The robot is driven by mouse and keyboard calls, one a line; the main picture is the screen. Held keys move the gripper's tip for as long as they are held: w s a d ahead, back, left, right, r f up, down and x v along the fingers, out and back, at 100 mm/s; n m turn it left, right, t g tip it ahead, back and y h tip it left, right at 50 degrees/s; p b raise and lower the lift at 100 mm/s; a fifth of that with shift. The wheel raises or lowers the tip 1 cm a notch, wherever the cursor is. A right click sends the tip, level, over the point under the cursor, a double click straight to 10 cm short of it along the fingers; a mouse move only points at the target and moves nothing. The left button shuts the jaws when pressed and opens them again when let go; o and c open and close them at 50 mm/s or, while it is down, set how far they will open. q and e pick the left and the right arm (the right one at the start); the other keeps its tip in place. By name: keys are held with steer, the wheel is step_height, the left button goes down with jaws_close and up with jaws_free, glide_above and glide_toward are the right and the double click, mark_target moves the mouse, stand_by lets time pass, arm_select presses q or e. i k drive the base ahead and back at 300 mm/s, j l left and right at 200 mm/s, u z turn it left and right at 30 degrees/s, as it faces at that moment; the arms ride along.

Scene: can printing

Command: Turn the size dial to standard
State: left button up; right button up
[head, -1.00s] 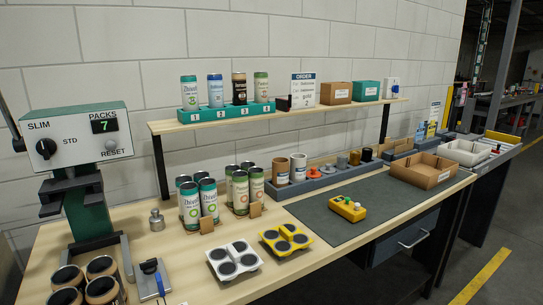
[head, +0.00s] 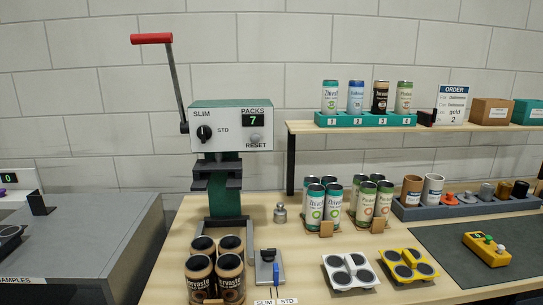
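The size dial (head: 204,133) is a round black knob on the front of the green and white press head (head: 231,127). The dial's mark is too small to read surely. The press's red-handled lever (head: 152,39) stands up on its left side. A display on the press reads PACKS 7, with a RESET button (head: 256,138) below it. Neither of my grippers shows in the head view.
Several dark-topped brown cans (head: 229,278) stand in front of the press. A small metal plate with a blue-handled tool (head: 276,272) lies beside them, near SLIM and STD labels. Grouped cans (head: 333,205) stand to the right. A grey cabinet (head: 92,245) is at left.

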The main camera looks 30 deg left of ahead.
mark_target(204, 132)
steer(key=u, duration=1.25)
